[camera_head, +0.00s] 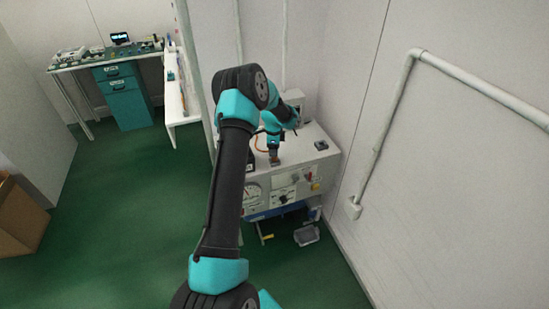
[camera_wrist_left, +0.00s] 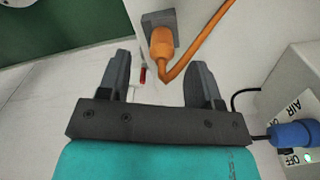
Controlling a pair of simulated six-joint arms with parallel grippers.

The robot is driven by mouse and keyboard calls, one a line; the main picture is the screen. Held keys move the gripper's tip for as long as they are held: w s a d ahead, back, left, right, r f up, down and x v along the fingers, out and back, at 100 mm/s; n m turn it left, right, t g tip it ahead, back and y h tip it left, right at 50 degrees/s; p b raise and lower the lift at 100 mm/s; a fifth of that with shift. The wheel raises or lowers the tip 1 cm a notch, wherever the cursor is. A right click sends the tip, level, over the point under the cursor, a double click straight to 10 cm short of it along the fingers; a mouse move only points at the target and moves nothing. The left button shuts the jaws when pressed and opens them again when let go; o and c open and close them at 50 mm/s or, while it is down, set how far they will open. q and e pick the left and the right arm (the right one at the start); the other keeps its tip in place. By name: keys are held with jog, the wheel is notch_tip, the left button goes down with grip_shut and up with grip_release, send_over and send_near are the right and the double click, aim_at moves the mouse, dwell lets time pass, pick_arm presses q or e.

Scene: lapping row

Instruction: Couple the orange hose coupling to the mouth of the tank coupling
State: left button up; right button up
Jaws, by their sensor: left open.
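The orange hose coupling (camera_wrist_left: 162,45) sits against a dark grey block (camera_wrist_left: 150,20) in the left wrist view, with its orange hose (camera_wrist_left: 205,38) bending away to the upper right. My left gripper (camera_wrist_left: 159,68) is open, its two fingers apart and the coupling beyond and between their tips; nothing is held. I cannot make out the tank coupling for certain. My right gripper is not in view.
A blue fitting (camera_wrist_left: 292,134) with a dark cable is at a grey box (camera_wrist_left: 295,85) marked AIR and OFF, right of my fingers. The cabinet (camera_head: 290,183) has gauges and knobs in front. A wall pipe (camera_head: 390,110) runs at right; green floor (camera_head: 120,210) is open at left.

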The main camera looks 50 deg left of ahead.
pick_arm(q)
jog(key=shift+f, duration=0.25)
jog(key=shift+w+f, duration=0.2)
jog(key=shift+f, duration=2.3)
jog(key=shift+c, duration=0.3)
jog(key=c, duration=1)
jog(key=shift+o, duration=0.2)
jog(key=shift+r, duration=0.15)
jog(key=shift+r, duration=0.5)
jog(key=shift+s+d+r, duration=0.15)
jog(key=shift+r, duration=0.45)
jog(key=shift+s+d+r, duration=0.15)
jog(key=shift+r, duration=0.45)
jog(key=s+d+r, duration=0.1)
jog(key=s+d, duration=0.9)
jog(key=d, duration=0.1)
jog(key=shift+d+r, duration=0.15)
jog(key=shift+d, duration=0.1)
